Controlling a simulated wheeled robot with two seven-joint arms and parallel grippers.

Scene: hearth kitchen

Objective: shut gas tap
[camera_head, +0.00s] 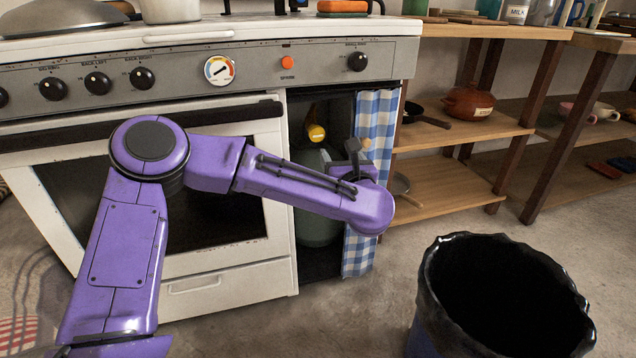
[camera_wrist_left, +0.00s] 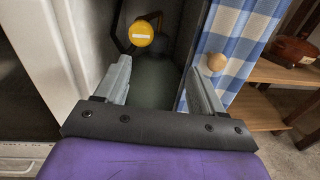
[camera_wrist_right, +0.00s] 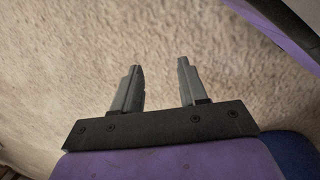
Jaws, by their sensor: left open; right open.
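A round yellow gas tap (camera_head: 316,132) sits in the open cupboard to the right of the oven, above a grey-green gas cylinder (camera_head: 318,222). In the left wrist view the yellow tap (camera_wrist_left: 141,33) lies ahead of the fingers, with a dark bent pipe or hose beside it. My left gripper (camera_head: 353,150) is at the cupboard opening, near the checked curtain, open and empty. Its fingers (camera_wrist_left: 157,72) also show in the left wrist view, apart from the tap. My right gripper (camera_wrist_right: 159,65) is open and empty above the floor, out of the head view.
A blue-and-white checked curtain (camera_head: 380,112) hangs at the opening's right side, with a round wooden knob (camera_wrist_left: 216,62) close to my left gripper's right finger. The oven (camera_head: 215,290) bounds the left. Wooden shelves (camera_head: 450,173) and a dark bin (camera_head: 430,290) stand to the right.

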